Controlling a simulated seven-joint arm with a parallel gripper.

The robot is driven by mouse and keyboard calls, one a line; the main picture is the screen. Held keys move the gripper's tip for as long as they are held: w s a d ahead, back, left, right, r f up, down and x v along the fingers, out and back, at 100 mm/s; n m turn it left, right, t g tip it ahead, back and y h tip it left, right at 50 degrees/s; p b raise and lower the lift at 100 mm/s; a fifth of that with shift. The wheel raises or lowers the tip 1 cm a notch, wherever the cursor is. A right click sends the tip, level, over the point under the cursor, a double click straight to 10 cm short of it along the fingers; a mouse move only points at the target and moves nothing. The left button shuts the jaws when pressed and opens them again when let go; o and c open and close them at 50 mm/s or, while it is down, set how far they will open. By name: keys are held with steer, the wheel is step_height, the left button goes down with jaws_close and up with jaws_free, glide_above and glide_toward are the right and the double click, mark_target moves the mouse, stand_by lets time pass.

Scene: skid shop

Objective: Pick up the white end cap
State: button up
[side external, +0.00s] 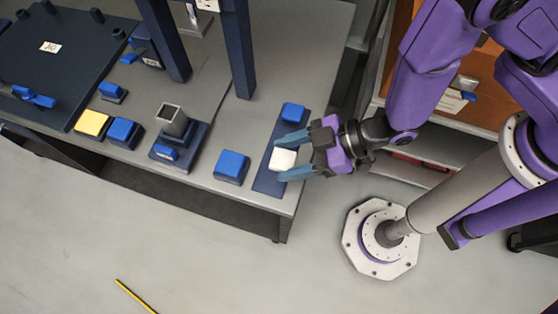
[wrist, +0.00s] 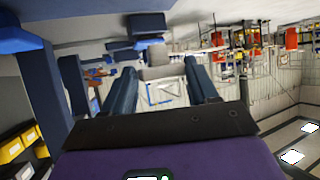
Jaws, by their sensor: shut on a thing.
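The white end cap (side external: 283,158) is a small pale block between the blue-grey fingers of my gripper (side external: 289,158) in the side view. My gripper is shut on it, with one finger on each side. The cap shows over the dark blue strip (side external: 266,184) at the table's right end; I cannot tell whether it touches the strip. In the wrist view, my gripper (wrist: 162,70) has a pale grey block between its fingertips, which looks like the cap. The fingers partly hide the cap's sides.
A blue block (side external: 293,112) sits at the strip's far end. Another blue block (side external: 231,167) stands left of the strip on the grey table (side external: 209,186). Further left are a square metal tube (side external: 172,120) on a dark base and a yellow block (side external: 92,123). Dark blue posts (side external: 238,50) rise behind.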

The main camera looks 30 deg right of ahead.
steer(key=r, duration=0.1)
steer(key=s+d+r, duration=0.1)
steer(key=d+r, duration=0.1)
steer(key=shift+s+d+r, duration=0.25)
steer(key=shift+s+r, duration=0.05)
steer(key=shift+r, duration=0.05)
steer(key=v, duration=0.6)
steer(key=shift+s+d+f, duration=0.2)
steer(key=shift+s+d, duration=0.05)
steer(key=shift+s, duration=0.15)
steer(key=shift+s+v, duration=0.25)
steer(key=shift+v, duration=1.2)
